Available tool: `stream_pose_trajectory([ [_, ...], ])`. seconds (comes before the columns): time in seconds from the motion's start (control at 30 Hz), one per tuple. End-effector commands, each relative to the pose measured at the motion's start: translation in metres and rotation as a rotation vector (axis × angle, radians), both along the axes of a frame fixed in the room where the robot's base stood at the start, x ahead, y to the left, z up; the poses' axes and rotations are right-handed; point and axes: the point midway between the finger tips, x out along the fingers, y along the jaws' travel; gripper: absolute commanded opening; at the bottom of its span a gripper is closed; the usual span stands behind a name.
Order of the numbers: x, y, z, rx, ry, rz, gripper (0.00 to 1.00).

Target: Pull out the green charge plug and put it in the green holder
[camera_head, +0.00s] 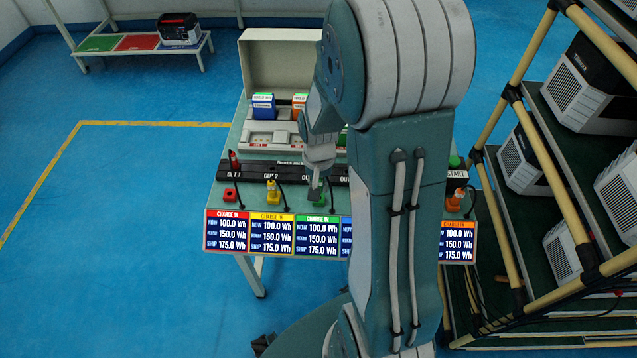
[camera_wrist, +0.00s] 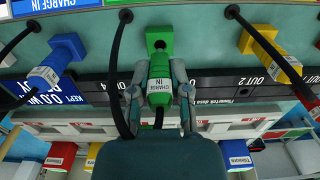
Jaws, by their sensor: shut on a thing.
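The green charge plug (camera_wrist: 160,72), labelled CHARGE IN, is between the two fingers of my gripper (camera_wrist: 160,92) in the wrist view. The fingers are shut on its sides. A black cable runs from its lower end. The green holder (camera_wrist: 159,33) is just above the plug in that view, with its dark hole uncovered. I cannot tell whether the plug touches the holder. In the head view my gripper (camera_head: 316,187) points down beside the green holder (camera_head: 320,201), and the plug is largely hidden there.
A black socket strip (camera_head: 262,172) runs behind the holders. A red plug (camera_head: 234,160) stands in it, behind the empty red holder (camera_head: 230,195). A yellow plug (camera_head: 272,190) and an orange plug (camera_head: 457,197) stand in front. A rack (camera_head: 520,150) stands right.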

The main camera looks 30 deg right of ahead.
Motion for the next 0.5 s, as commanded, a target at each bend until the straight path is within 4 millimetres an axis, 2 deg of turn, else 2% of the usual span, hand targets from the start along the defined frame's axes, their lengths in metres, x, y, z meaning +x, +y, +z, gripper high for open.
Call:
stream_pose_trajectory([
  [0.5,0.0001,-0.0001,-0.0045,0.001,0.001,0.0,0.0],
])
